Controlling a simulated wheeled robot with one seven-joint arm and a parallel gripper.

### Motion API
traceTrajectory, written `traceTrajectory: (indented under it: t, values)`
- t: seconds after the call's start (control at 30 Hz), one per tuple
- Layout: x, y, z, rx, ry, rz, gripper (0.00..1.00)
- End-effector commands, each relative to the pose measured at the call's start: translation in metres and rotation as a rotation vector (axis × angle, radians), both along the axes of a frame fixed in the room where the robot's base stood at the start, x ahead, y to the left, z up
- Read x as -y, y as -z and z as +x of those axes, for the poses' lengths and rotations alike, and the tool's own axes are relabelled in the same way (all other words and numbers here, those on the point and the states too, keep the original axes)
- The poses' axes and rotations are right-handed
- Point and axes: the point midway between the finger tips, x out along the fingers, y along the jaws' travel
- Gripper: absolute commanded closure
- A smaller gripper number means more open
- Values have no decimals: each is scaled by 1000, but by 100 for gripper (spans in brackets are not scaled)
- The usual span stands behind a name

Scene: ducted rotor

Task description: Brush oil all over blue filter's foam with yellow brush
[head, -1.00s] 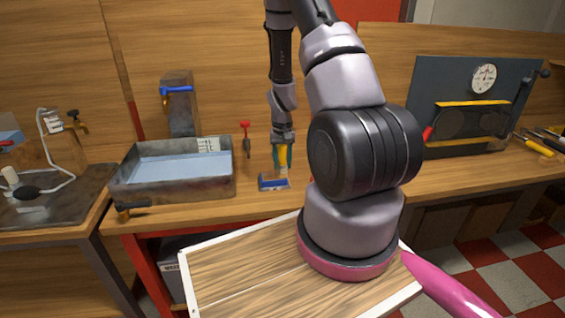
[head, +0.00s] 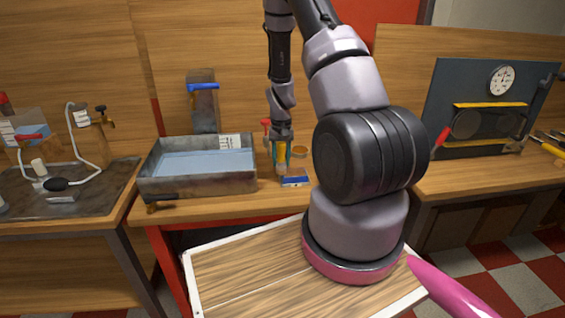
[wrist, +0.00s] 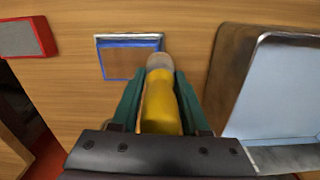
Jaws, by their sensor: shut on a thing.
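The blue filter (head: 295,180) lies on the bench to the right of the metal tray. In the wrist view it is a blue frame (wrist: 130,43) around a brown inner area. My gripper (head: 281,158) is shut on the yellow brush (wrist: 160,105), between its green fingers. The brush's pale bristle tip (wrist: 159,61) overlaps the filter's right edge in the wrist view. I cannot tell whether it touches. In the head view the brush (head: 282,152) is just left of and above the filter. Any oil on the foam cannot be made out.
An amber round thing (head: 300,151) sits behind the filter. A red-and-grey block (wrist: 28,38) shows in the wrist view. A gauge panel (head: 480,95) is at right.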

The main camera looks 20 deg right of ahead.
Motion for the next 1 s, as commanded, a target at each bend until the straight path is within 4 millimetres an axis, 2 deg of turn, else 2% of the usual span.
traceTrajectory:
  t: [0.03,0.6,0.77,1.0]
  values:
    - [2,-16,2,8,1,-2,100]
    - [7,-64,2,4,6,-1,100]
    - [8,-73,1,4,7,-1,100]
    - [8,-74,1,2,7,-1,100]
